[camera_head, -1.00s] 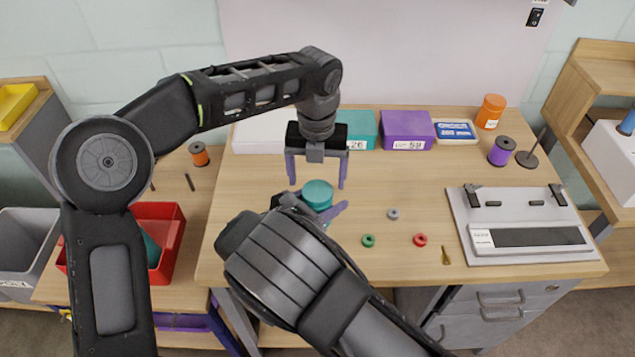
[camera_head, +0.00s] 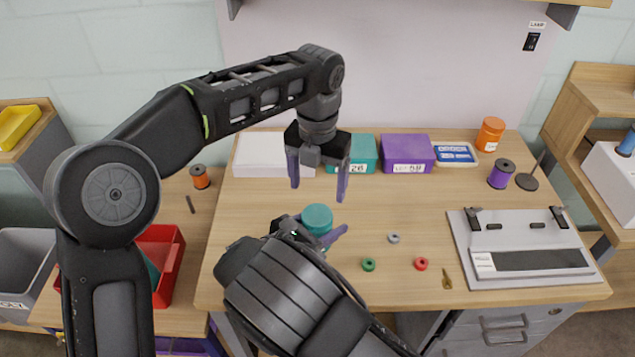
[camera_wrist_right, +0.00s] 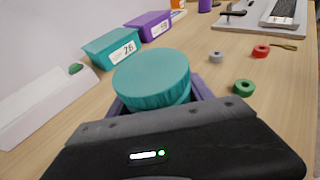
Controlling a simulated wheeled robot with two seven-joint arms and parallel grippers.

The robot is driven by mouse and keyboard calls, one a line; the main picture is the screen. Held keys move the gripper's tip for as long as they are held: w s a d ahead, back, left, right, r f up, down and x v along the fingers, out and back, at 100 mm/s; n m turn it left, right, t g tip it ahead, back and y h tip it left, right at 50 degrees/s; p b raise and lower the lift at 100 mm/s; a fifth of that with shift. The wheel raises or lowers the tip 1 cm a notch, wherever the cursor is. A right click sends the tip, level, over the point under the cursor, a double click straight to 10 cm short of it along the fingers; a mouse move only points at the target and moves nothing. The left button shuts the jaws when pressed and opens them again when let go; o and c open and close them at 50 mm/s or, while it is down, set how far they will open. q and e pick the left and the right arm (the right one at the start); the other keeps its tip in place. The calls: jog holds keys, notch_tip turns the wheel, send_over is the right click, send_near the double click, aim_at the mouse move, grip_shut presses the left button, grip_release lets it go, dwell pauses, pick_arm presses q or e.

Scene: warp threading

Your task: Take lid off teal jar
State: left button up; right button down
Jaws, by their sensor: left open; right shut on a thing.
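The teal jar (camera_head: 317,220) stands on the wooden table with its ribbed teal lid (camera_wrist_right: 151,78) on top. My right gripper (camera_head: 318,236) is low at the table and shut around the jar, one finger showing at its right side. In the right wrist view the lid fills the space between the fingers, and the jar's lower body is hidden. My left gripper (camera_head: 318,185) is open and empty, pointing down above and a little behind the lid, apart from it.
A teal box (camera_head: 352,154), a purple box (camera_head: 406,153) and a white box (camera_head: 262,155) stand at the back. Grey, green and red rings lie right of the jar. An orange jar (camera_head: 490,134), a purple spool (camera_head: 501,174) and a grey loom-like device (camera_head: 525,247) are further right.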

aim_at(317, 214)
pick_arm(q)
jog(key=shift+f, duration=0.15)
jog(key=shift+f, duration=3.9)
jog(key=c, duration=1.5)
jog(key=shift+o, duration=0.2)
jog(key=n, duration=0.3)
jog(key=shift+n, duration=0.3)
jog(key=o, duration=1.5)
jog(key=shift+o, duration=0.2)
jog(key=shift+a+r, duration=0.1)
jog(key=shift+r, duration=2.25)
